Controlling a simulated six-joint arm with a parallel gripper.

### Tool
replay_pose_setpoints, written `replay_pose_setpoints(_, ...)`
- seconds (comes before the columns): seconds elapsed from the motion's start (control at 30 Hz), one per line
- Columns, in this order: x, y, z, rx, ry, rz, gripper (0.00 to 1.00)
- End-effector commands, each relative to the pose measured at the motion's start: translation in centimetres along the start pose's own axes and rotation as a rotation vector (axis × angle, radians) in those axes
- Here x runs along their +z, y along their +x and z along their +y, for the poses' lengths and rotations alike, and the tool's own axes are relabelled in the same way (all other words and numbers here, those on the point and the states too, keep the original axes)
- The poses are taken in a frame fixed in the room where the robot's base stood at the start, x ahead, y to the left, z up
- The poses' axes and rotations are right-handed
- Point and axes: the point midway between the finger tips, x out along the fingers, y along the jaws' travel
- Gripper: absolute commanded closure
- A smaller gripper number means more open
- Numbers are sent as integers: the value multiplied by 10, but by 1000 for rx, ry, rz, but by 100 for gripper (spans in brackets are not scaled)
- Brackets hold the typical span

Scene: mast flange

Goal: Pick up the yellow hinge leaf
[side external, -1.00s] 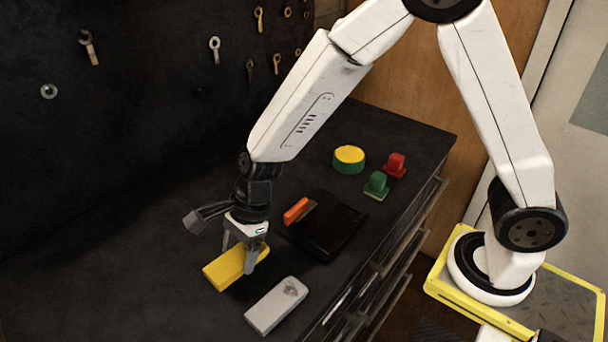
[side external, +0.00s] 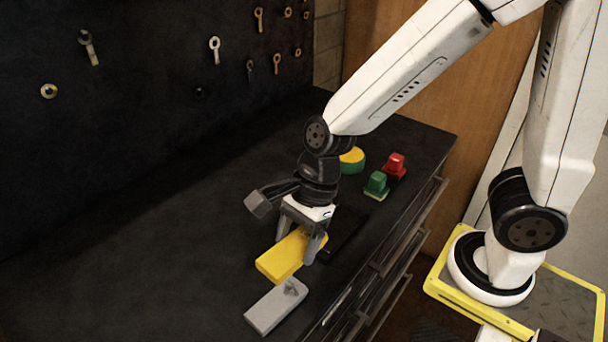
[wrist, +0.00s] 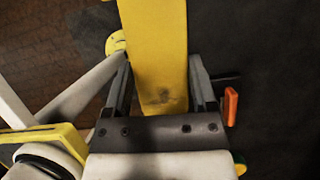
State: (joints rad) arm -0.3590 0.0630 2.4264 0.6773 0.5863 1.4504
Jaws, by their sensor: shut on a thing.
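The yellow hinge leaf (side external: 280,262) is a long flat yellow block. My gripper (side external: 298,246) is shut on it, one finger on each long side near one end, and holds it up off the dark bench top, with its free end toward the lower left. In the wrist view the leaf (wrist: 156,35) runs straight out between the two fingers of my gripper (wrist: 160,70), with a dark smudge near its held end.
A grey block (side external: 276,306) lies just in front of the leaf. A green piece (side external: 376,184), a red piece (side external: 395,166) and a yellow-topped green disc (side external: 352,158) stand at the back right. An orange piece (wrist: 231,106) shows beside the fingers. The left bench is clear.

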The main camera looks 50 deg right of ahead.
Motion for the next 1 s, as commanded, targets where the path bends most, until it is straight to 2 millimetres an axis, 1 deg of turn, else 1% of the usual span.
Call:
replay_pose_setpoints(0.3, -2, -5, 7, -1, -1, 0, 100)
replay_pose_setpoints(0.83, -2, -5, 7, -1, -1, -1, 100)
replay_pose_setpoints(1.0, -6, -6, 4, -1, 0, 1, 100)
